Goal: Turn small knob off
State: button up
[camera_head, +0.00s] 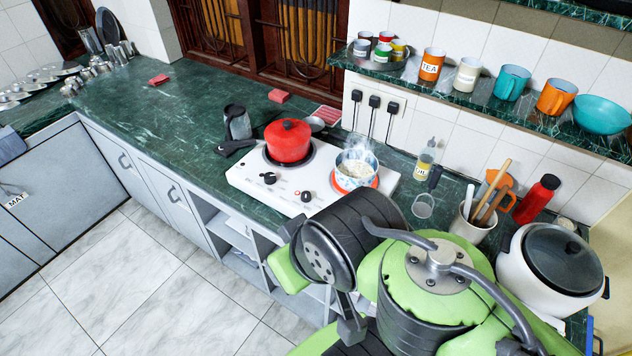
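A white two-burner stove (250,181) stands on the green counter. Its front face has two dark knobs: a left knob (268,178) below the red pot and a right knob (306,196) closer to the small burner. The small burner (345,181) shows an orange-red ring under a patterned pot (357,165) with pale contents and steam. The large burner carries a lidded red pot (288,141). I cannot read the knob settings. My green and black arm fills the lower right foreground. No gripper fingers can be made out, and nothing of mine is seen touching either knob.
A dark jug (236,122) stands left of the stove. A bottle (425,160), a clear glass (423,205), a utensil holder (466,225), a red bottle (537,199) and a white cooker (550,270) are to the right. The floor (135,270) in front of the cabinets is clear.

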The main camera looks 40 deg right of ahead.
aim_at(305, 196)
jog(key=i+j+u, duration=0.15)
jog(key=i+j, duration=0.15)
jog(key=i+j+u, duration=0.2)
jog(key=i, duration=0.25)
